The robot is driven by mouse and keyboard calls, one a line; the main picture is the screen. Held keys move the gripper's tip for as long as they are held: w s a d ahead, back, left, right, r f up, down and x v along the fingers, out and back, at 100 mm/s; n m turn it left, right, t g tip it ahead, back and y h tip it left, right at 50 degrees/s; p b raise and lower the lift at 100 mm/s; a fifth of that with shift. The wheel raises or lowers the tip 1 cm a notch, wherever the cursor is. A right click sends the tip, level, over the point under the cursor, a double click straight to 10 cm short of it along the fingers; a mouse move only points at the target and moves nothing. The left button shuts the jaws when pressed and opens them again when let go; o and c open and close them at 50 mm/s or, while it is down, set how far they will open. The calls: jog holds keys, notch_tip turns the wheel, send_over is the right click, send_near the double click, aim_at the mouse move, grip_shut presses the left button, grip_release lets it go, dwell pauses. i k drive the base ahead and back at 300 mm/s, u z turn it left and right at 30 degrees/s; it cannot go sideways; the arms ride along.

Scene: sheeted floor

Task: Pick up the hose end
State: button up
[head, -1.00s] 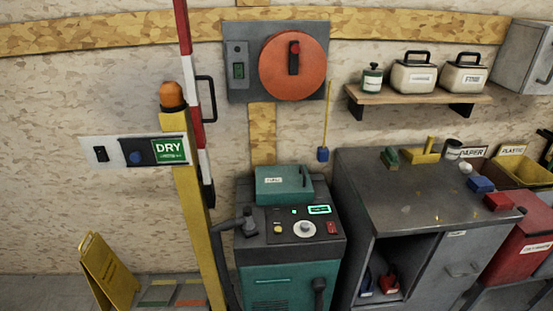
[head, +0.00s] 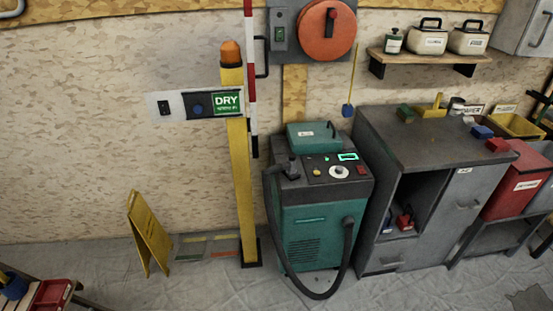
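A black hose (head: 344,262) hangs in a loop on the teal machine (head: 318,235), running down its front and left side to the floor. One end of the hose sits in a dark holder (head: 348,222) on the machine's front right. Another dark fitting (head: 292,168) stands at the top left of the machine by its control panel. I cannot tell which of these is the free hose end. My gripper is not in view.
A yellow post (head: 241,180) with a DRY sign stands left of the machine. A yellow floor sign (head: 150,235) is further left. A grey cabinet (head: 425,150) stands close on the right. The sheeted floor (head: 200,290) in front is mostly clear.

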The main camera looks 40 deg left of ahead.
aim_at(289, 171)
jog(key=u, duration=1.45)
